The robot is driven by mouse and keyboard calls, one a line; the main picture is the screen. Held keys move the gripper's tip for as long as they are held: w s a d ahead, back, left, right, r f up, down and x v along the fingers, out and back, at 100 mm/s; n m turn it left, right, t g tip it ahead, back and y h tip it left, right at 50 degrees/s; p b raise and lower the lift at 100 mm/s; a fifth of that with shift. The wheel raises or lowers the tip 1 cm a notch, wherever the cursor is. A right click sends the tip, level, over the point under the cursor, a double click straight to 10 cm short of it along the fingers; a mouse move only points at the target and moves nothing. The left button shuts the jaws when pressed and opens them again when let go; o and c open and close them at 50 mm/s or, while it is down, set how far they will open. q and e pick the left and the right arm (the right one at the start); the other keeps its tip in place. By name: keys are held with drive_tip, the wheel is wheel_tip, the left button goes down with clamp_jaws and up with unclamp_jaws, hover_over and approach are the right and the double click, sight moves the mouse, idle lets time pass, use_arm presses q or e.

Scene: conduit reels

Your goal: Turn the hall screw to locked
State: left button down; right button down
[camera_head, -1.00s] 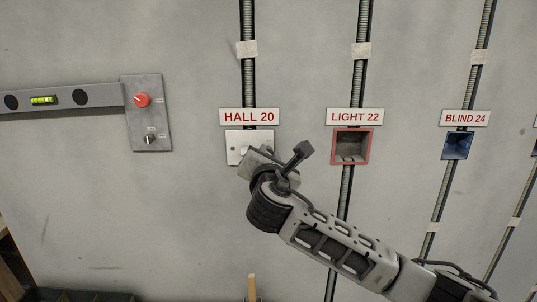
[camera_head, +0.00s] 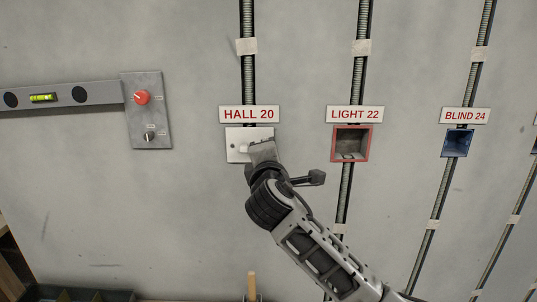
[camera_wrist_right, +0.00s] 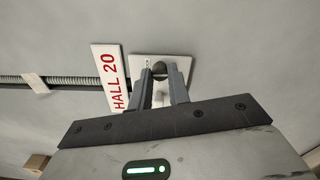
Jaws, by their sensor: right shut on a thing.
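The white hall plate (camera_head: 234,134) sits on the wall under the HALL 20 sign (camera_head: 249,115). It also shows in the right wrist view (camera_wrist_right: 137,66). My right gripper (camera_head: 256,150) reaches the plate from the lower right and covers its right part. In the right wrist view its two fingers (camera_wrist_right: 165,78) are shut on the hall screw (camera_wrist_right: 159,69), a dark round shape at the plate. The screw is mostly hidden, and I cannot read its setting. My left gripper is not in view.
To the right are the red LIGHT 22 box (camera_head: 351,144) and the blue BLIND 24 box (camera_head: 457,143), each on a vertical conduit. To the left, a grey panel (camera_head: 146,115) carries a red knob (camera_head: 141,97) beside a spirit level (camera_head: 60,97).

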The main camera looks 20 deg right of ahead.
drive_tip(key=shift+m, duration=0.3)
drive_tip(key=c, duration=1.3)
unclamp_jaws()
drive_tip(key=b+v, duration=0.1)
drive_tip(key=v, duration=1.5)
